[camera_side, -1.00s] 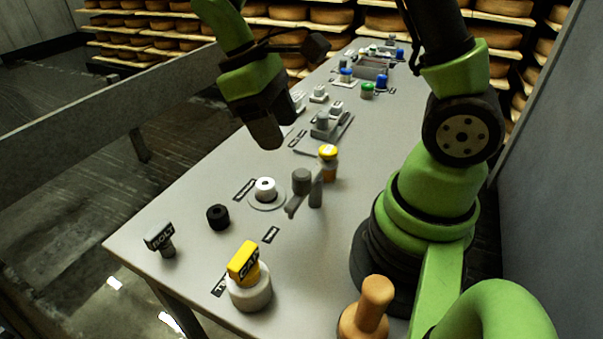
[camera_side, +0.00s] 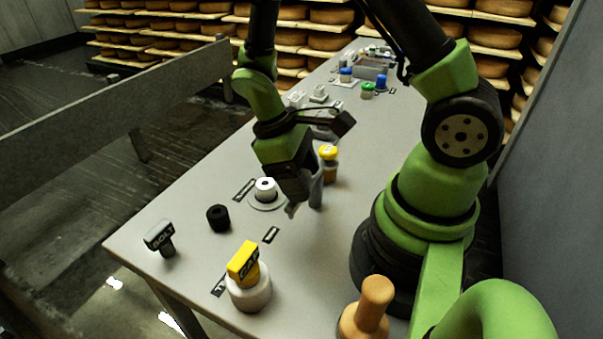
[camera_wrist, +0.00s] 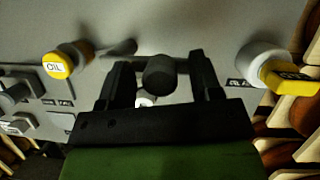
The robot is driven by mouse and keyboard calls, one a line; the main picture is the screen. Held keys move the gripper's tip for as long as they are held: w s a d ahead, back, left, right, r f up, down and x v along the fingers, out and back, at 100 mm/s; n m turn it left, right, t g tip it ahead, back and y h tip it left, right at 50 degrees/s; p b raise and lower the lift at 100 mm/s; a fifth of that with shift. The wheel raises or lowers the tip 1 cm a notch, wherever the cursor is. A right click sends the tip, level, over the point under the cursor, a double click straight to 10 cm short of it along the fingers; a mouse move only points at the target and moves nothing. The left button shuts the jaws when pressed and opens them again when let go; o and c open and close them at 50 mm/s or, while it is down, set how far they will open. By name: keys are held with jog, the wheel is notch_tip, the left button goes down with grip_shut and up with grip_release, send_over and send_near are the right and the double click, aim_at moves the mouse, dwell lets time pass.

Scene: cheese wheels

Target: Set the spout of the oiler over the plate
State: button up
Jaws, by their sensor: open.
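The oiler, which I take to be the grey piece with a round knob and a short spout, is mostly hidden behind my gripper in the side view; its spout tip (camera_side: 291,210) shows below the jaws. In the wrist view its dark grey knob (camera_wrist: 159,76) sits between the two fingers. My gripper (camera_wrist: 160,82) is open around the knob, with gaps on both sides. The thin round plate (camera_side: 262,207) lies on the table just left of my gripper, with a white hollow cylinder (camera_side: 265,187) standing on it. Part of the plate is covered.
A yellow-capped oil jar (camera_side: 328,165) stands close behind my gripper, also seen in the wrist view (camera_wrist: 57,66). A black ring (camera_side: 218,217), a bolt-labelled piece (camera_side: 160,239) and a yellow-capped white jar (camera_side: 248,280) stand nearer the front. Several parts crowd the far table.

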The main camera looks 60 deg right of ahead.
grip_shut()
jog(key=shift+w, duration=0.15)
jog(key=w+d+m+t+y, duration=0.2)
jog(key=w+d+m+y, duration=0.2)
jog(key=m, duration=1.1)
jog(key=shift+w+d+y, duration=0.25)
jog(key=shift+w+y, duration=0.25)
jog(key=shift+w, duration=0.3)
jog(key=shift+t, duration=0.3)
